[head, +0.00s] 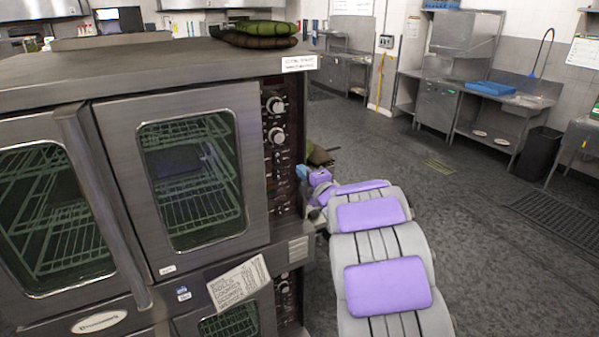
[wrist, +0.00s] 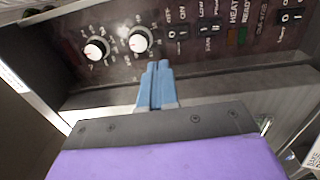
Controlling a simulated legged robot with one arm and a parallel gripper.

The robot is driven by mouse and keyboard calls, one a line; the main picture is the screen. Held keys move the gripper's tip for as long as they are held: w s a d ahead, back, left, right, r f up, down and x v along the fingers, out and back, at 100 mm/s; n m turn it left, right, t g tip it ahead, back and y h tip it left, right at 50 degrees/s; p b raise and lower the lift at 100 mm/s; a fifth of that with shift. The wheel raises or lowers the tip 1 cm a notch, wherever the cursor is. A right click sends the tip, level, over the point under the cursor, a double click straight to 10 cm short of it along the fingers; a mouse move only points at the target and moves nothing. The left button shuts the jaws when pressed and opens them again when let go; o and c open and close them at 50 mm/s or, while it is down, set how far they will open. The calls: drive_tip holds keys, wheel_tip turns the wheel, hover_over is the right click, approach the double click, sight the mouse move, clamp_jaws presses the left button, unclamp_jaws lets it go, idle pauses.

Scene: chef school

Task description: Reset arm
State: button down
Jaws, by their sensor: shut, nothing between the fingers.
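My arm, with grey links and purple pads, reaches forward along the right side of the steel oven (head: 180,75) in the head view. My gripper (head: 302,172) is at its far end, close to the oven's control panel (head: 283,150). In the wrist view, the blue fingers of my gripper (wrist: 157,68) are together and empty. They point at the dark control panel (wrist: 190,58), just below its knobs (wrist: 139,41) and switches. I cannot tell whether the fingertips touch the panel.
The oven's glass doors (head: 190,180) look shut. A green item (head: 319,155) shows behind my gripper. Open floor (head: 470,240) lies to the right, with a sink counter (head: 500,110) and black bin (head: 540,155) beyond.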

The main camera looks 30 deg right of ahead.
drive_tip(key=shift+d, duration=0.15)
drive_tip(key=shift+a, duration=0.25)
drive_tip(key=s+a+f+m+g+h+b, duration=0.25)
drive_tip(key=s+f+m+g, duration=0.3)
drive_tip(key=s, duration=0.45)
drive_tip(key=s+a+f+m+g+h+b, duration=0.2)
drive_tip(key=s+a+f+m+g+b, duration=0.25)
drive_tip(key=s+m, duration=0.4)
drive_tip(key=s+a+f+m+g+y+b, duration=0.1)
drive_tip(key=s+a+f+g, duration=0.2)
drive_tip(key=s, duration=0.8)
drive_tip(key=s+a+f+m+g+y+b, duration=0.1)
drive_tip(key=s+a+f+m+g, duration=0.1)
drive_tip(key=s+a, duration=0.5)
drive_tip(key=s+a+f+m+g+y+b, duration=0.1)
drive_tip(key=s+a+f+g, duration=0.3)
drive_tip(key=s, duration=1.2)
drive_tip(key=shift+a+f+g+y+b, duration=0.35)
drive_tip(key=shift+a+f+g+y, duration=0.1)
drive_tip(key=shift+a+g, duration=0.2)
drive_tip(key=c, duration=1.8)
unclamp_jaws()
drive_tip(key=shift+c, duration=0.2)
